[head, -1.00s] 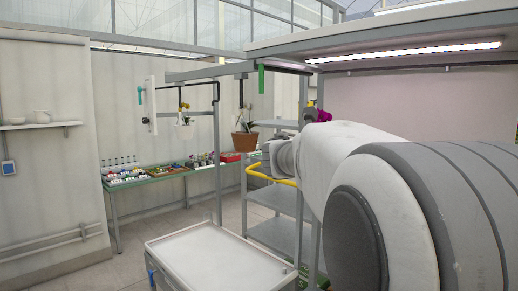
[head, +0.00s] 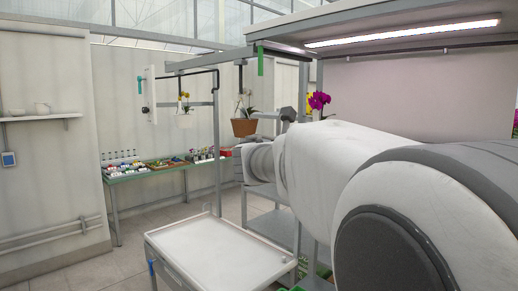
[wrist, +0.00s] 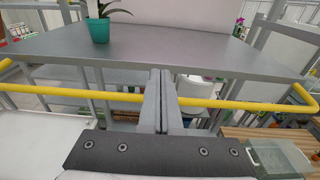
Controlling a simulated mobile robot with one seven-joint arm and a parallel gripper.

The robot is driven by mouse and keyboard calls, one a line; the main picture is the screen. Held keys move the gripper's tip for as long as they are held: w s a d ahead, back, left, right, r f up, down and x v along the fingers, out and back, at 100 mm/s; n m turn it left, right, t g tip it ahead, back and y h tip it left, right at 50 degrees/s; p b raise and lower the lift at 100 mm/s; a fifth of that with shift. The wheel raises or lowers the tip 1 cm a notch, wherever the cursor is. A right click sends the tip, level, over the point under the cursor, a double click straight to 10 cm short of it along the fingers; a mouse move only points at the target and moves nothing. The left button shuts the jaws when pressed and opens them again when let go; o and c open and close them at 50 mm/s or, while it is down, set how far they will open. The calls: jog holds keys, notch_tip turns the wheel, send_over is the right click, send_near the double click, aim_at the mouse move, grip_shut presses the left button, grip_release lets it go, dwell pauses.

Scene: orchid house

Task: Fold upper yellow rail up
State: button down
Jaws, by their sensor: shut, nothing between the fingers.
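In the wrist view a yellow rail (wrist: 230,104) runs across the picture in front of a grey shelf (wrist: 200,55). Its ends bend back toward the shelf at both sides. My gripper (wrist: 161,72) is shut and empty. Its fingers cross in front of the middle of the rail, and their tips show past it toward the shelf edge. I cannot tell whether they touch the rail. In the head view my arm hides the rail and the gripper.
A teal pot (wrist: 99,30) with a plant stands on the shelf. A clear bin (wrist: 278,158) is at lower right in the wrist view. In the head view a white-topped cart (head: 215,245) stands in front, and a brown hanging pot (head: 245,127) is near my arm. Floor shows at left.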

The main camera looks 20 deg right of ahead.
jog(key=shift+s+a+f, duration=0.15)
jog(key=shift+s+a, duration=0.05)
jog(key=shift+a, duration=0.35)
jog(key=shift+s+a+f, duration=0.1)
jog(key=shift+s+a, duration=0.15)
jog(key=shift+a, duration=0.25)
jog(key=shift+s+a+f, duration=0.15)
jog(key=shift+s+a, duration=0.05)
jog(key=shift+a, duration=0.35)
jog(key=shift+b, duration=0.3)
